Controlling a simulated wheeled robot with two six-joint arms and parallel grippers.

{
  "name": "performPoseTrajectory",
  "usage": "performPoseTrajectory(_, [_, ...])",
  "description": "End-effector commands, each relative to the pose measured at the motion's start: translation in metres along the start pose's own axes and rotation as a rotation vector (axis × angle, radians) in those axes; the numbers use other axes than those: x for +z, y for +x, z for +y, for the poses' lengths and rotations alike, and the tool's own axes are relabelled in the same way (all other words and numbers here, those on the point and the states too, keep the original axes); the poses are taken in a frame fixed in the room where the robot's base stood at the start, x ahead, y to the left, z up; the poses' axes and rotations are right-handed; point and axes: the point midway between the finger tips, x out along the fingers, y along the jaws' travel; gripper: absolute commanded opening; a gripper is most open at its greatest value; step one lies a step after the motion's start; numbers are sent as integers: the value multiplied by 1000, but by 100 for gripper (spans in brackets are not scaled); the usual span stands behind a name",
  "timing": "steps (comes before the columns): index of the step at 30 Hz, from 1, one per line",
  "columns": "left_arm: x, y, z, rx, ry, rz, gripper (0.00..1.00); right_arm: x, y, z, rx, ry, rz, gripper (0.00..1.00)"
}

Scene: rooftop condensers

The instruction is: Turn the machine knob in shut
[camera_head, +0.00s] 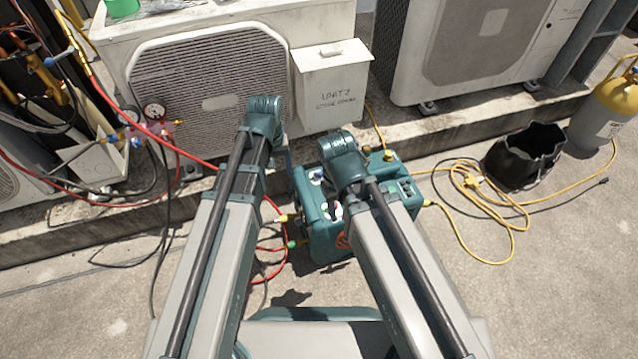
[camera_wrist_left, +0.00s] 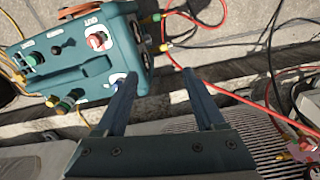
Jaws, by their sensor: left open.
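The teal machine (camera_head: 318,240) stands on the roof floor in front of the unit, partly hidden by my right arm; it fills the upper left of the left wrist view (camera_wrist_left: 85,72). A blue-and-white knob (camera_wrist_left: 117,84) sits at its near corner in that view, and shows in the head view too (camera_head: 317,175). A red-and-white knob (camera_wrist_left: 97,41) sits near the lettered end. My left gripper (camera_wrist_left: 160,80) is open and empty, one fingertip close beside the blue knob; contact is unclear. My right gripper's fingers are hidden behind its arm.
A yellow cord (camera_head: 480,190) lies on the floor to the right, near a black bucket (camera_head: 522,160) and a yellow cylinder (camera_head: 612,112). Condenser units stand behind on a low ledge. Gauges (camera_head: 153,112) hang at left.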

Motion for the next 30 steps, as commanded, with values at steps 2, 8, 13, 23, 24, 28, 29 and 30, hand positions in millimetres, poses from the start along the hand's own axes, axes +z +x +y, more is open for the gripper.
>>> performPoseTrajectory(2, [-50, 32, 35, 3, -94, -7, 71, -2, 30, -3, 0, -1, 0, 50])
performPoseTrajectory(8, [-104, 37, 103, -2, -292, -26, 71, -2, 33, -3, 1, -1, 0, 50])
performPoseTrajectory(13, [-119, 39, 134, -9, -378, -36, 71, -2, 33, -3, 1, -2, 0, 50])
performPoseTrajectory(23, [-119, 42, 137, -10, -395, -37, 71, -2, 37, -4, 0, -1, 0, 50])
performPoseTrajectory(24, [-118, 44, 137, -10, -395, -37, 71, -2, 39, -4, 0, -1, 0, 50])
performPoseTrajectory(28, [-118, 54, 137, -10, -394, -36, 71, -3, 48, -5, 0, 0, 1, 50])
performPoseTrajectory(29, [-118, 56, 137, -10, -394, -36, 71, -3, 51, -5, 0, 0, 1, 50])
performPoseTrajectory(30, [-118, 61, 137, -10, -394, -36, 71, -3, 55, -6, 0, 0, 1, 50])
